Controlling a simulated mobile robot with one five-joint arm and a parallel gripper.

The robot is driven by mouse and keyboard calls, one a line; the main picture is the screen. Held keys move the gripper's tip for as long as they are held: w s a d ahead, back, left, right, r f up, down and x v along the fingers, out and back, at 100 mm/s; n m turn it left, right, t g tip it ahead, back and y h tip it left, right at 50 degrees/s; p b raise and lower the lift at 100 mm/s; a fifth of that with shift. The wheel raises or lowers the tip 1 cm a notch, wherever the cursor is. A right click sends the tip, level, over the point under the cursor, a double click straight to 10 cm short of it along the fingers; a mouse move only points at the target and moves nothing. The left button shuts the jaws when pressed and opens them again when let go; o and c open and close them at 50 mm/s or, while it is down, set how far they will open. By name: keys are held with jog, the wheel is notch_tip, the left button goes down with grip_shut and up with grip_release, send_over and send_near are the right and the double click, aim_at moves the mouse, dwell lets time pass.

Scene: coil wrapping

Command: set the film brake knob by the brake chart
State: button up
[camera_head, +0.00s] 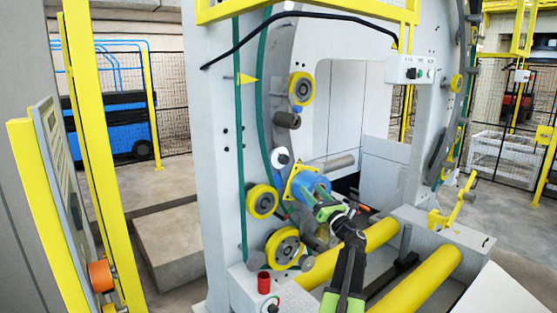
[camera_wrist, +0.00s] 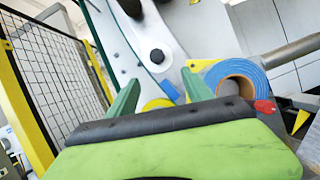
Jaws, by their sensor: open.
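My gripper (camera_head: 322,209) reaches to the blue film roll (camera_head: 310,187) on the machine's ring. In the wrist view its two green fingers stand apart, and the gripper (camera_wrist: 160,86) holds nothing. The film roll (camera_wrist: 213,74) shows there to the right of the fingers, with a brown core. A small red part (camera_wrist: 265,106) sits below right of the roll; I cannot tell if it is the brake knob. No brake chart can be read. A grey board with panels (camera_head: 60,150) stands at the left edge, seen almost edge-on.
Yellow rollers (camera_head: 350,252) lie at the lower right of the ring. Yellow pulleys (camera_head: 284,248) and a dark grey cylinder (camera_head: 287,120) surround the roll. A yellow post (camera_head: 92,130) rises at left.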

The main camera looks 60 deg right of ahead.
aim_at(286, 162)
jog(key=p+x, duration=0.2)
jog(key=x, duration=0.4)
jog(key=p+x, duration=0.2)
jog(key=x, duration=0.4)
jog(key=p+x, duration=0.2)
jog(key=x, duration=0.3)
jog(key=shift+w+a, duration=0.2)
jog(key=shift+w, duration=0.35)
jog(key=shift+c, duration=0.2)
